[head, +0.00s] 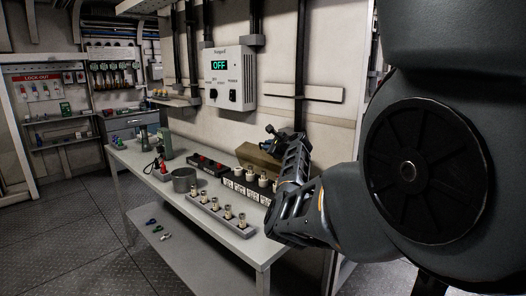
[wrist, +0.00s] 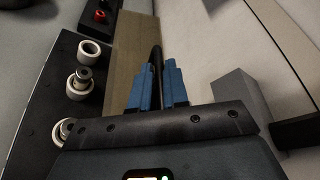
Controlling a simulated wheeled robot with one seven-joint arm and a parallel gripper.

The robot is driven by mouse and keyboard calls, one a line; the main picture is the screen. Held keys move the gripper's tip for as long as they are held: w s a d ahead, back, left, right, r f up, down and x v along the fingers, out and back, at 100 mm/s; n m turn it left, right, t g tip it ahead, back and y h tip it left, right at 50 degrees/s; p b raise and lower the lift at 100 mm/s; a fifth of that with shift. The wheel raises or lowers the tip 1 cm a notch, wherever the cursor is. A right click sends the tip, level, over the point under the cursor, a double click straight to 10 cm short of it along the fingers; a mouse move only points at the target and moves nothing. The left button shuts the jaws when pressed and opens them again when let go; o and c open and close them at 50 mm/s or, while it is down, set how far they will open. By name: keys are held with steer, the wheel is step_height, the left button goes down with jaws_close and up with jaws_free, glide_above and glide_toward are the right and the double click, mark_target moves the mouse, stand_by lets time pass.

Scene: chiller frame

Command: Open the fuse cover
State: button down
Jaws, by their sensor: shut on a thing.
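A tan panel (head: 258,158), which looks like the fuse cover, stands behind a dark fuse block (head: 232,184) with several cream fuse holders on the table. In the wrist view the tan panel (wrist: 127,60) lies along the edge of the dark block (wrist: 40,110). My gripper (head: 271,131) is just above and behind the panel in the head view. In the wrist view its blue fingers (wrist: 158,85) are shut on a thin black curved piece (wrist: 156,55), which looks like a handle. Where that piece joins the panel is hidden.
A wall unit (head: 229,78) reading OFF hangs above. A grey block (wrist: 240,95) lies right of the fingers.

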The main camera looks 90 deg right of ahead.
steer(key=shift+s+d+m, duration=0.4)
steer(key=shift+s+d, duration=0.1)
steer(key=shift+d, duration=0.15)
steer(key=shift+s+d+f, duration=0.25)
steer(key=shift+s+d, duration=0.25)
steer(key=shift+d, duration=0.05)
steer(key=c, duration=1.2)
jaws_free()
steer(key=shift+v, duration=3.9)
steer(key=shift+s+d, duration=0.1)
steer(key=shift+d, duration=0.05)
